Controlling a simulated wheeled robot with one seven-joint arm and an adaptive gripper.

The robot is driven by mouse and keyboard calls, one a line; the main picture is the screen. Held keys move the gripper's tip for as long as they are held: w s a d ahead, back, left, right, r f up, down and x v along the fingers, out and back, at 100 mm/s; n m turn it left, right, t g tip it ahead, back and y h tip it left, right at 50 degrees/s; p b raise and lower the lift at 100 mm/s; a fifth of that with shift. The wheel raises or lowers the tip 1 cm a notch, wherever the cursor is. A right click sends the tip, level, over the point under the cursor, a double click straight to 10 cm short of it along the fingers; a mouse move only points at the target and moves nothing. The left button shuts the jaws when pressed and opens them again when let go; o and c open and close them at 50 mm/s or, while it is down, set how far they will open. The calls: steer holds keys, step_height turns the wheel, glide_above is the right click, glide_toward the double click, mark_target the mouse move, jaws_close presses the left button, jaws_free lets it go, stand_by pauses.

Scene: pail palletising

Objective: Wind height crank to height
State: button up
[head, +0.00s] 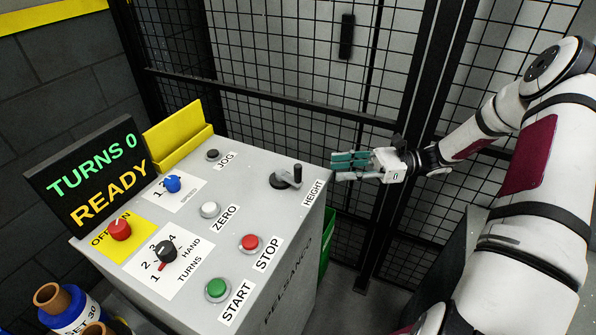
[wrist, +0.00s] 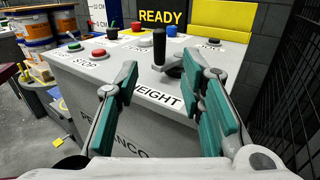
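The height crank (head: 287,180) sits on the right end of the grey console top, beside the HEIGHT label (head: 313,193). Its dark upright handle (wrist: 159,50) shows in the wrist view, between and beyond my fingers. My gripper (head: 343,167) is open and empty, with teal finger pads, just right of the console edge and apart from the crank. In the wrist view my gripper (wrist: 165,95) points at the crank across the console's edge. The display (head: 95,176) reads TURNS 0 and READY.
The console (head: 285,255) also carries a red STOP button (head: 250,242), a green START button (head: 217,288), a white ZERO button (head: 210,209) and several knobs. A yellow holder (head: 178,137) stands at its back. Mesh fencing (head: 300,60) stands behind. Pails (head: 62,307) stand at lower left.

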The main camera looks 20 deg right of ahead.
mark_target(298, 182)
steer(key=p+x, duration=0.1)
steer(key=x, duration=1)
steer(key=shift+a, duration=0.1)
jaws_close()
